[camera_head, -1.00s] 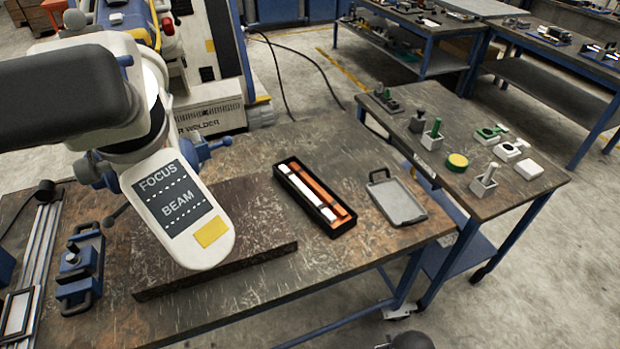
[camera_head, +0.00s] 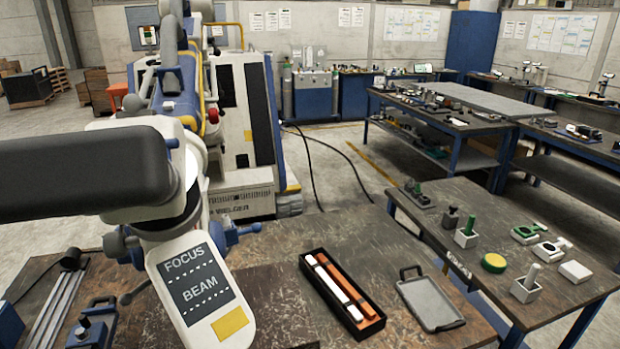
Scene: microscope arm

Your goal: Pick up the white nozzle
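On the right-hand table, a pale peg (camera_head: 533,274) stands upright in a small whitish block (camera_head: 524,291). Another light piece lies on a white flat block (camera_head: 551,250) behind it. A green peg (camera_head: 469,224) stands in a similar block (camera_head: 466,240) further left. I cannot tell for sure which light piece is the white nozzle. Neither of my grippers is in view.
A large white microscope head marked FOCUS and BEAM (camera_head: 203,292) overhangs the near bench (camera_head: 272,306). A black tray (camera_head: 372,328) with a white and an orange bar and a grey handled tray (camera_head: 430,303) lie there. A yellow-topped disc (camera_head: 494,262) sits on the right-hand table (camera_head: 458,197).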

